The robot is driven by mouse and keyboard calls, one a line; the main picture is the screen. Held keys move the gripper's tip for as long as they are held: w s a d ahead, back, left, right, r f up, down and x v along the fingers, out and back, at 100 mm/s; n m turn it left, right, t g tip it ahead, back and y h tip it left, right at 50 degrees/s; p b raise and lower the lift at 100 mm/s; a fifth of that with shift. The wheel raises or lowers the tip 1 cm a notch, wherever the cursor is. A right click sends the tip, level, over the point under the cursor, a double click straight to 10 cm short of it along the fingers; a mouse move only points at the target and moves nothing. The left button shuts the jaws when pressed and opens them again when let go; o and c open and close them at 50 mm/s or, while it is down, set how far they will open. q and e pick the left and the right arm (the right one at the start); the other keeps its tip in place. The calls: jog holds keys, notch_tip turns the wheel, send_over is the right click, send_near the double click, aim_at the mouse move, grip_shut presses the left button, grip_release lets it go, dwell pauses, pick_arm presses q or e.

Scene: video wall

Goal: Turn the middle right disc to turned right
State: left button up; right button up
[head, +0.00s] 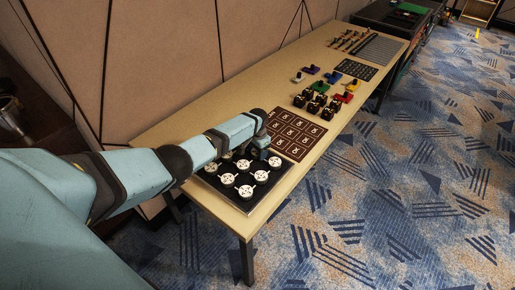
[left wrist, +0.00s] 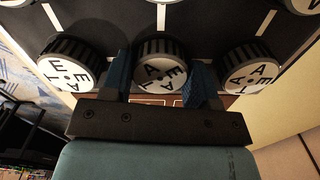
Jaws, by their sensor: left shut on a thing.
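The black board (head: 214,184) with several round white-faced discs lies on the near end of the long table. My left gripper (head: 262,154) reaches over the board's far right edge. In the left wrist view, its two blue fingers (left wrist: 162,66) stand on either side of the middle disc (left wrist: 165,79) of the outer row and are shut on it. That disc has a ribbed dark side and a white face with dark letters. Similar discs stand apart on its left (left wrist: 72,74) and right (left wrist: 249,77). In the head view the gripper hides the held disc. My right gripper is in neither view.
White lines mark the board between the discs. Beyond the board, a dark panel with square symbols (head: 299,135) lies on the wooden table (head: 205,115). Farther along are black knobs (head: 312,101) and coloured pieces. A panelled wall (head: 150,50) borders the table's left side; carpet lies on the right.

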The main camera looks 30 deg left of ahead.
pick_arm(q)
jog(key=shift+n+p, duration=0.35)
jog(key=shift+n, duration=0.65)
jog(key=n+p, duration=0.1)
jog(key=n, duration=0.1)
jog(key=shift+n, duration=0.4)
jog(key=n+p, duration=0.1)
jog(key=n, duration=0.3)
jog(key=shift+n, duration=0.8)
jog(key=shift+n, duration=0.3)
jog(key=o, duration=0.9)
